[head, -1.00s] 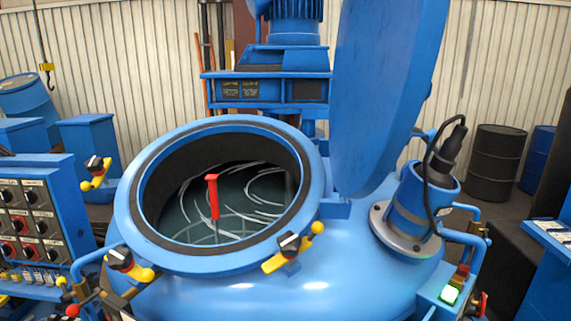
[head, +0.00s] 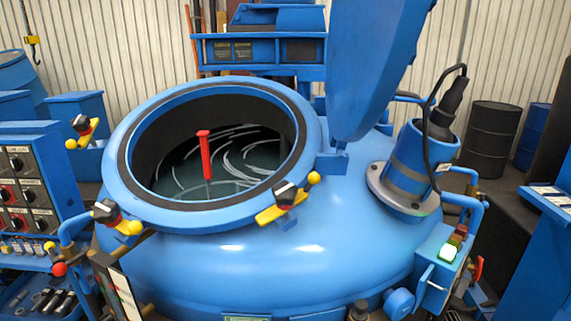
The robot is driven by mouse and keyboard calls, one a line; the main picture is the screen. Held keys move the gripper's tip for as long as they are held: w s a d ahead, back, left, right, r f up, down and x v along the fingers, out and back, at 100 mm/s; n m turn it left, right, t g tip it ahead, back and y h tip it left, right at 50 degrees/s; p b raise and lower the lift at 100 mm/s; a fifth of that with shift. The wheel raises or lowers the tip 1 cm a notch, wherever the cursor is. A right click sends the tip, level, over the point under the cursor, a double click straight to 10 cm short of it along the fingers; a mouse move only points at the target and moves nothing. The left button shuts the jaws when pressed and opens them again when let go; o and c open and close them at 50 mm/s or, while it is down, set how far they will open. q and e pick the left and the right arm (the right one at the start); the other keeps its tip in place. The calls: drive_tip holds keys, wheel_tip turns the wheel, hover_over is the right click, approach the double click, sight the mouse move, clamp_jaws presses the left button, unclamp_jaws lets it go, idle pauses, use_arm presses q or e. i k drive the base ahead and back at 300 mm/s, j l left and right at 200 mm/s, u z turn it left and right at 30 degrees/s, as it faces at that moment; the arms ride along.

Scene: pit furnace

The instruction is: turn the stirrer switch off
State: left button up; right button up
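A blue box (head: 436,268) sits at the right side of the round vessel. It has a lit green-white lamp (head: 449,252), a dark red part above the lamp and a small silver lever (head: 427,278) on its front. I cannot read a label on it, so I cannot tell if this is the stirrer switch. The blue vessel (head: 270,262) stands open in the middle. Pale curved streaks show on the dark liquid (head: 240,165) inside, and a red-handled rod (head: 204,158) stands in the opening. Neither of my grippers is in view.
A control panel (head: 25,185) with several knobs stands at the left edge, above a tray of metal tools. The raised blue lid (head: 375,65) stands behind the opening. Yellow-tipped clamps (head: 285,200) stick out from the rim. A cabled cylinder (head: 422,160) rises at the right.

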sight(459, 288)
drive_tip(key=l+u, duration=0.45)
drive_tip(key=l, duration=1.15)
drive_tip(key=l+u, duration=0.2)
drive_tip(key=l, duration=0.45)
drive_tip(key=l+u, duration=0.2)
drive_tip(key=l, duration=0.5)
drive_tip(key=k+l+u, duration=0.2)
drive_tip(key=l, duration=0.45)
drive_tip(key=l+u, duration=0.15)
drive_tip(key=l, duration=0.5)
drive_tip(key=l+u, duration=0.25)
drive_tip(key=l, duration=0.5)
drive_tip(key=k, duration=0.05)
